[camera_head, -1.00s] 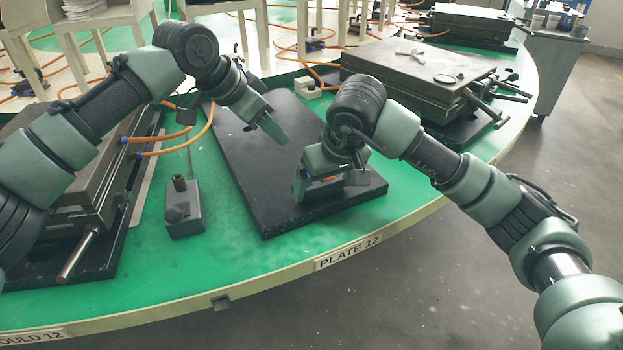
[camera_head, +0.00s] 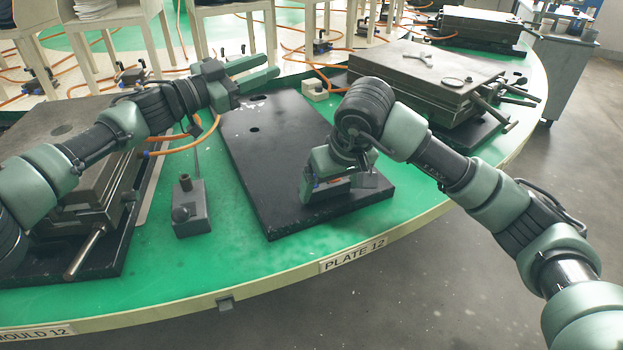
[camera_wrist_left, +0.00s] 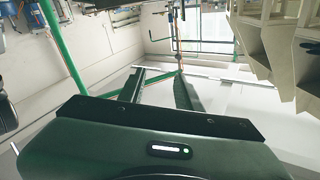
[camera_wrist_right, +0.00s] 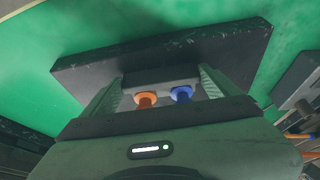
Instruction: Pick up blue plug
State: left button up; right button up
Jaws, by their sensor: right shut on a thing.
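The blue plug (camera_wrist_right: 181,94) sits beside an orange plug (camera_wrist_right: 146,99) on a grey block (camera_wrist_right: 160,80) in the right wrist view. My right gripper (camera_head: 338,186) is shut on this block, with one finger at each end. The plugs lie between the fingers, apart from them. In the head view the block is partly hidden by my right gripper, low over the near end of the black plate (camera_head: 262,165). I cannot tell if it touches the plate. My left gripper (camera_head: 272,68) is open and empty over the plate's far end; its fingers also show in the left wrist view (camera_wrist_left: 158,88).
A grey box with a post (camera_head: 191,220) stands left of the plate. A metal mould (camera_head: 60,150) with orange hoses lies at the left, another (camera_head: 425,75) at the back right. Cream stands line the back.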

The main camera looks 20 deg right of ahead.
pick_arm(q)
jog(key=s+a+f+m+g+y, duration=0.1)
jog(key=s+f+g, duration=0.2)
jog(key=s+f, duration=0.1)
jog(key=s+a+f+m+g+y, duration=0.1)
jog(key=s+a+f+g, duration=0.1)
jog(key=f, duration=0.3)
jog(key=s+a+f+m+g+y, duration=0.1)
jog(key=s+a+f+g, duration=0.1)
jog(key=s+f+g, duration=0.2)
jog(key=shift+s+f+m+g+y, duration=0.15)
jog(key=shift+s+f+g, duration=0.1)
jog(key=shift+s, duration=0.2)
jog(key=shift+s+f+m+g+y, duration=0.15)
jog(key=shift+s+g, duration=0.1)
jog(key=shift+s, duration=0.15)
jog(key=x, duration=0.4)
jog(key=shift+s+d+f, duration=0.2)
jog(key=shift+d, duration=0.1)
jog(key=x, duration=0.6)
jog(key=shift+s+d+f, duration=0.1)
jog(key=shift+d, duration=0.25)
jog(key=shift+c, duration=0.3)
grip_shut()
